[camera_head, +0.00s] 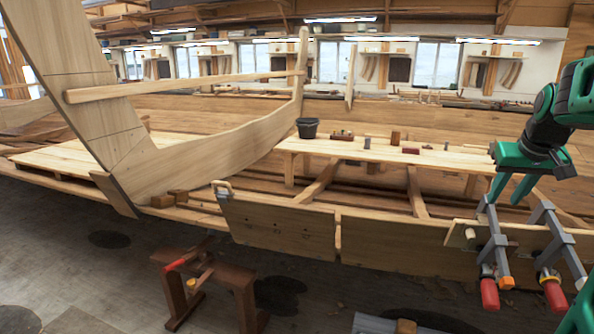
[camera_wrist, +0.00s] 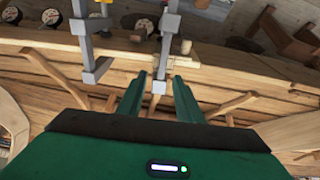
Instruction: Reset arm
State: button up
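My gripper (camera_head: 508,190) is green and hangs at the right of the head view, pointing down at the upper end of a grey bar clamp (camera_head: 493,240) with a red handle. In the wrist view my gripper's two fingers (camera_wrist: 159,78) are apart. The end of a grey clamp (camera_wrist: 161,60) shows between their tips, with bare space on both sides; I cannot tell how far beyond the tips it is. A second grey clamp (camera_head: 550,250) with a red handle stands just right of the first, also on the hull plank (camera_head: 400,246).
A plank bench (camera_head: 390,152) behind carries a dark bucket (camera_head: 308,128) and several small blocks. The wooden hull's curved stem (camera_head: 95,100) rises at the left. A brown sawhorse (camera_head: 215,279) with a red-handled clamp stands on the floor in front. Floor at the lower left is largely clear.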

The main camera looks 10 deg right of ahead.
jog(key=s+a+f+g+y, duration=0.1)
jog(key=s+a+f+g, duration=0.1)
jog(key=s+a+f, duration=0.5)
jog(key=s+a+f+m+g+y, duration=0.1)
jog(key=s+a+f+g+y, duration=0.1)
jog(key=s+a+f, duration=0.5)
jog(key=s+a, duration=0.6)
jog(key=s, duration=0.1)
jog(key=shift+a+f+g, duration=0.2)
jog(key=shift+a+g, duration=0.2)
jog(key=shift+w, duration=0.1)
jog(key=shift+w+f, duration=0.25)
jog(key=shift+w, duration=0.35)
